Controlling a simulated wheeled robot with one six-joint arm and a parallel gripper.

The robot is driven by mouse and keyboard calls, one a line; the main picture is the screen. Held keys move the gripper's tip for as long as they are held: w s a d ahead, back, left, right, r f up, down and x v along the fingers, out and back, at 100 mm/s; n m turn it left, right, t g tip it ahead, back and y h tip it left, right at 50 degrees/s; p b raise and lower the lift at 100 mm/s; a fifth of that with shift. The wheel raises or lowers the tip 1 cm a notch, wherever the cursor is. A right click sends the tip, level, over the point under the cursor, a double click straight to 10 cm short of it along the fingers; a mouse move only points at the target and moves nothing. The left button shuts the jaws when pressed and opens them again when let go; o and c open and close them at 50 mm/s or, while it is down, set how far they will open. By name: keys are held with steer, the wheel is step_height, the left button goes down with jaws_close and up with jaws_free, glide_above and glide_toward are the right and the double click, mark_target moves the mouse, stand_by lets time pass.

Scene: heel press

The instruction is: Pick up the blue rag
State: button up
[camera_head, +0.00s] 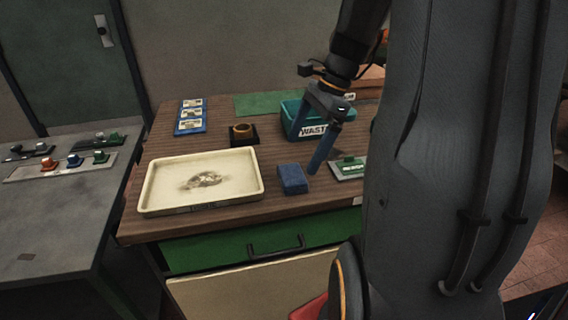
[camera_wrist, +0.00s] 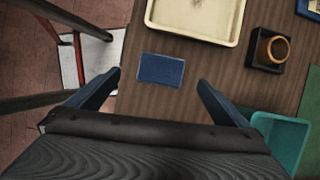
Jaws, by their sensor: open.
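The blue rag (camera_head: 292,179) is a small folded block on the wooden table, just right of the cream tray and near the front edge. In the wrist view the rag (camera_wrist: 161,70) lies flat, ahead of and between my two fingertips. My gripper (camera_head: 322,150) points down above the table, beside the rag on its right in the head view. In the wrist view my gripper (camera_wrist: 158,77) is open with nothing between its fingers. The fingers look apart from the rag; the exact height above the table is hard to tell.
The cream tray (camera_head: 160,204) with a dark stain stands left of the rag. A teal bin (camera_head: 290,122) marked WASTE is behind my gripper. A green-topped plate (camera_head: 348,167) lies to the right. A brown cup (camera_head: 243,131) in a dark holder and blue cards (camera_head: 190,116) are further back.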

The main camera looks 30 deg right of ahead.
mark_target(292, 173)
steer(key=shift+w+d+r+m, duration=0.1)
steer(key=shift+w+d+m, duration=0.1)
steer(key=shift+w+m, duration=0.15)
steer(key=shift+a+f, duration=0.1)
steer(key=shift+f, duration=0.25)
steer(key=p+x, duration=0.1)
steer(key=x, duration=0.5)
steer(key=shift+s+a+f, duration=0.1)
steer(key=shift+s+f, duration=0.05)
steer(key=shift+f, duration=0.25)
steer(key=c, duration=1.1)
